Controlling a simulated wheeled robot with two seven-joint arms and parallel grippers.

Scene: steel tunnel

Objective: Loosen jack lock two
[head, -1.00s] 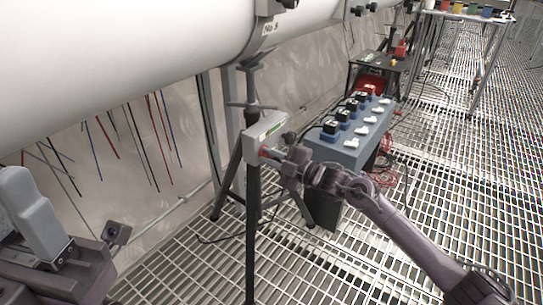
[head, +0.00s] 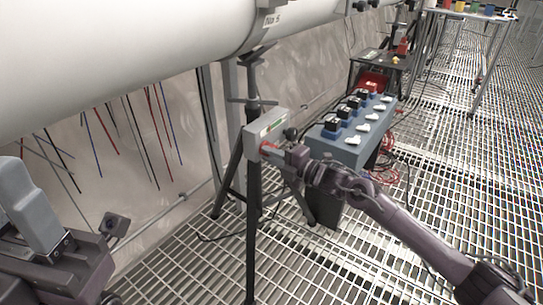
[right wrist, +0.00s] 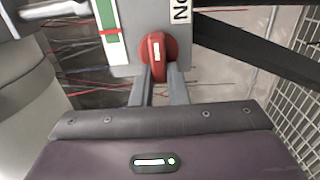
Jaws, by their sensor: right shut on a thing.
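A grey lock box (head: 266,128) with a green and white label sits on the black jack stand (head: 254,200) under the big white pipe. Its red knob (head: 267,147) faces my right arm. In the right wrist view the red knob (right wrist: 157,50) has a white mark standing nearly upright. My right gripper (head: 278,152) is shut on this knob, with one grey finger on each side, as the right wrist view (right wrist: 160,75) shows. My left gripper (head: 32,210) is raised at the left edge, away from the stand; its finger gap is hidden.
A blue-grey bench box (head: 345,150) with several black and white blocks stands right behind my right gripper. Red cables hang beside it. Several thin coloured wires (head: 155,130) hang behind the stand. A table (head: 470,15) with coloured cups is at the back right. Grating floor is open at right.

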